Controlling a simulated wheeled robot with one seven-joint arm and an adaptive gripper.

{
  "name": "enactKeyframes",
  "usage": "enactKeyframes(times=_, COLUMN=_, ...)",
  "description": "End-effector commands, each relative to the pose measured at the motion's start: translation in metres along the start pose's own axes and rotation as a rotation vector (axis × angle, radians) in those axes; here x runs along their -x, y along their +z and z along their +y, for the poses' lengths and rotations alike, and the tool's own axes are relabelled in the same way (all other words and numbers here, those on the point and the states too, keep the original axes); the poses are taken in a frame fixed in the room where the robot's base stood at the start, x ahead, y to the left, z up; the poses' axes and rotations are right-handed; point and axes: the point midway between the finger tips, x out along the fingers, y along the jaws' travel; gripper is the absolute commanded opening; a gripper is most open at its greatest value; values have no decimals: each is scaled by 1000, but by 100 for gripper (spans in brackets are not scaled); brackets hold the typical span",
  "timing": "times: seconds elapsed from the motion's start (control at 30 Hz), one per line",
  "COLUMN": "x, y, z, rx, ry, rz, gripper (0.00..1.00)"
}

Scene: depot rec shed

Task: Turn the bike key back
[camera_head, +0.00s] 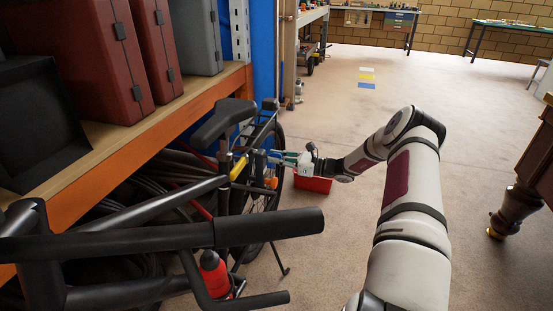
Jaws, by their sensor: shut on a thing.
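A black bike (252,190) with a black saddle (222,120) stands at the left, beside a wooden shelf. Its black handlebar crosses the near left of the view. My gripper (276,157) reaches in from the right at the rear wheel, just below and right of the saddle. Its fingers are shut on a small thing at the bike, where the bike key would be. The key is too small and too covered by the fingers to make out, so its turn cannot be told. A small orange part (270,182) shows just below the fingers.
A red bin (313,183) stands on the floor behind my gripper. The shelf (130,155) with red and grey cases borders the left. A red bottle (212,272) sits low on the bike. A dark wooden table leg (518,205) is at right. The middle floor is clear.

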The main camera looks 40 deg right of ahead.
Motion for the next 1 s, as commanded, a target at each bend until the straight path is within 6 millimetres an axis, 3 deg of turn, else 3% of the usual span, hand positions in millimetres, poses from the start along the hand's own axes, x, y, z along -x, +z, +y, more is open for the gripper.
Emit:
enactKeyframes(times=0.43, x=2, y=-1, z=-2, rx=-9, ry=-7, rz=3, gripper=0)
enactKeyframes(times=0.47, x=2, y=-1, z=-2, rx=-9, ry=-7, rz=3, gripper=14)
enactKeyframes(times=0.53, x=2, y=-1, z=-2, rx=-9, ry=-7, rz=3, gripper=28)
enactKeyframes(times=0.87, x=2, y=0, z=-1, rx=-9, ry=-3, rz=2, gripper=28)
enactKeyframes(times=1.0, x=11, y=0, z=-2, rx=-9, ry=-5, rz=2, gripper=28)
